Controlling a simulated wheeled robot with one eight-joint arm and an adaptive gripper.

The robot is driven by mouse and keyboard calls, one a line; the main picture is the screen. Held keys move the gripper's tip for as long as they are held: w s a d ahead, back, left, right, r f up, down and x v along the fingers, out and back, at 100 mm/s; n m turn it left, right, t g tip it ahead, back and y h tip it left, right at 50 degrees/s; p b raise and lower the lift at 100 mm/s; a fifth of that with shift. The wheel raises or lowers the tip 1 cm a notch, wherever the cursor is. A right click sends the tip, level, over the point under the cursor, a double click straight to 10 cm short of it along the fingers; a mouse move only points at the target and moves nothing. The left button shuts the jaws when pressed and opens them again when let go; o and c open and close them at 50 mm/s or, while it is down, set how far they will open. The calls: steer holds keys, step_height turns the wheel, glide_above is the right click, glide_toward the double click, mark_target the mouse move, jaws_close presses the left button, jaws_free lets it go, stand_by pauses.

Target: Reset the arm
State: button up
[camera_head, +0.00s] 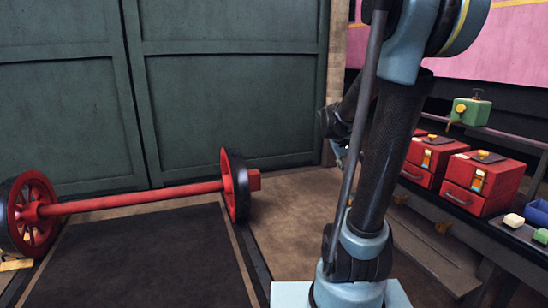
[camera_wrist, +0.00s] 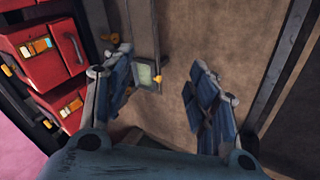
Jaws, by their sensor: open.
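My arm stands in the right half of the head view and is folded upward, with its lower links over my light blue base. My gripper (camera_wrist: 165,98) shows in the wrist view with its two blue-padded fingers spread wide apart. Nothing is held between them. Brown floor lies beyond the fingers, along with a small grey-framed object with a pale green face (camera_wrist: 147,73) that I cannot identify. In the head view the gripper is mostly hidden behind the arm.
Red drawer boxes (camera_head: 482,184) stand on a bench at the right, beside a green item (camera_head: 470,112) and a blue tray (camera_head: 538,212). A red wheelset (camera_head: 130,197) lies at the left by a dark mat (camera_head: 150,262). Green doors (camera_head: 230,95) close the back.

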steer(key=s+a+f+y, duration=0.2)
steer(key=s+a+f, duration=0.1)
steer(key=s, duration=0.5)
steer(key=s+a+f+y, duration=0.1)
steer(key=s+a+f, duration=0.2)
steer(key=s, duration=0.5)
steer(key=s+a+f+y, duration=0.2)
steer(key=s+a, duration=0.3)
steer(key=s, duration=0.3)
steer(key=shift+a+f+m+g+y, duration=0.3)
steer(key=shift+f+g, duration=0.1)
steer(key=shift+f, duration=0.15)
steer(key=shift+w, duration=0.15)
steer(key=shift+w+f, duration=0.2)
steer(key=shift+w, duration=0.1)
